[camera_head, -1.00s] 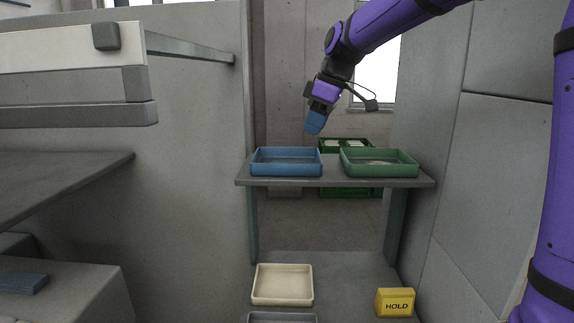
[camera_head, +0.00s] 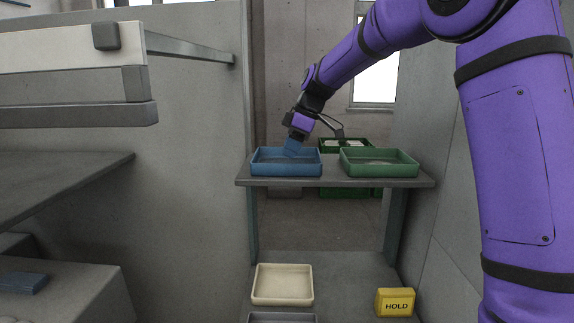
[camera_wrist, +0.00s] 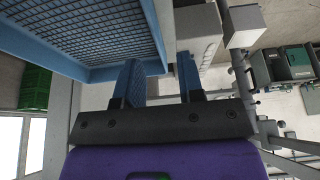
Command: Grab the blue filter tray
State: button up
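The blue filter tray (camera_head: 286,171) stands on the left part of a grey shelf. It is shallow and open-topped. In the wrist view its mesh floor and blue rim (camera_wrist: 160,35) fill the upper left. My gripper (camera_head: 291,150) points down at the tray, with its blue fingers in front of or over the tray's far side. In the wrist view my gripper (camera_wrist: 160,75) has its two fingers spread. The tray's rim shows near the left finger and at the gap; I cannot tell whether it touches.
A green tray (camera_head: 379,169) stands right of the blue one on the shelf (camera_head: 330,182). A cream tray (camera_head: 282,302) and a yellow HOLD block (camera_head: 396,302) sit below. Green crates (camera_head: 345,146) stand behind. Grey panels flank the shelf on both sides.

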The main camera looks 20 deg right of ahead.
jog(key=x, duration=0.5)
jog(key=shift+d+f, duration=0.2)
jog(key=shift+d, duration=0.05)
grip_shut()
